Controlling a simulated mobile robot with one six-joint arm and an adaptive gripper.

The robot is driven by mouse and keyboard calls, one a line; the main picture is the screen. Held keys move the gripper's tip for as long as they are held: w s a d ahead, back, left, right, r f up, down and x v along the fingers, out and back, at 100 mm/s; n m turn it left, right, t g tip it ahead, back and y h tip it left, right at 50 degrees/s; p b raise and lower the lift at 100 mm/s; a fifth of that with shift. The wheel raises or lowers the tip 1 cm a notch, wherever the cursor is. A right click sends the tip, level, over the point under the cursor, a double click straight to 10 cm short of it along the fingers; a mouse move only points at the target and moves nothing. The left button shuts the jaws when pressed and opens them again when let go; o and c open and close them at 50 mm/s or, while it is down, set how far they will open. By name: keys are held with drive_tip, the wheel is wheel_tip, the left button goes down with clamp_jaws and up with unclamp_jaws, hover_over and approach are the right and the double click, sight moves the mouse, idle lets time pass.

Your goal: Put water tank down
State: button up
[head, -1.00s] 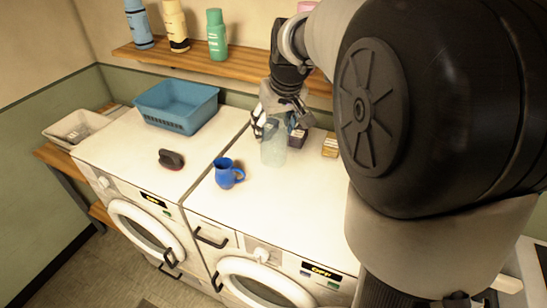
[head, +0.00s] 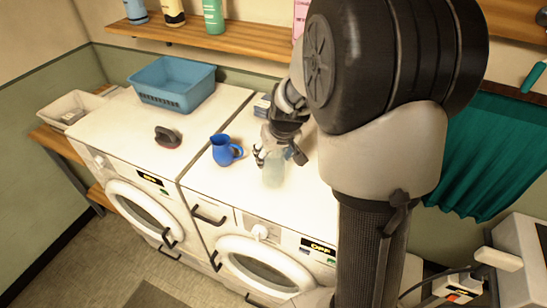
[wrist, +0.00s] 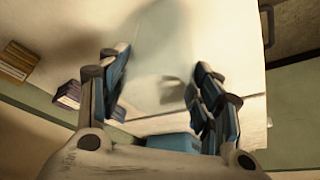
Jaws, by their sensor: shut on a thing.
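The water tank (head: 273,175) is a pale, see-through vessel over the white top of the right washing machine (head: 240,200). My gripper (head: 277,154) is shut on its upper part, with the fingers on either side. In the wrist view the tank (wrist: 160,50) shows as a faint clear shape between the blue-padded fingers of my gripper (wrist: 157,82). The tank looks about upright in the head view. I cannot tell whether its base touches the machine top. My arm hides the right part of that top.
A blue jug (head: 226,150) stands close left of the tank. A dark-handled brush or iron (head: 168,137) and a blue basket (head: 173,85) are on the left machine. Small boxes (wrist: 68,94) lie at the back. The front left of the right machine's top is clear.

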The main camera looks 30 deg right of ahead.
drive_tip(key=shift+w+f, duration=0.1)
drive_tip(key=shift+f, duration=0.45)
drive_tip(key=shift+f, duration=0.15)
drive_tip(key=o, duration=1.4)
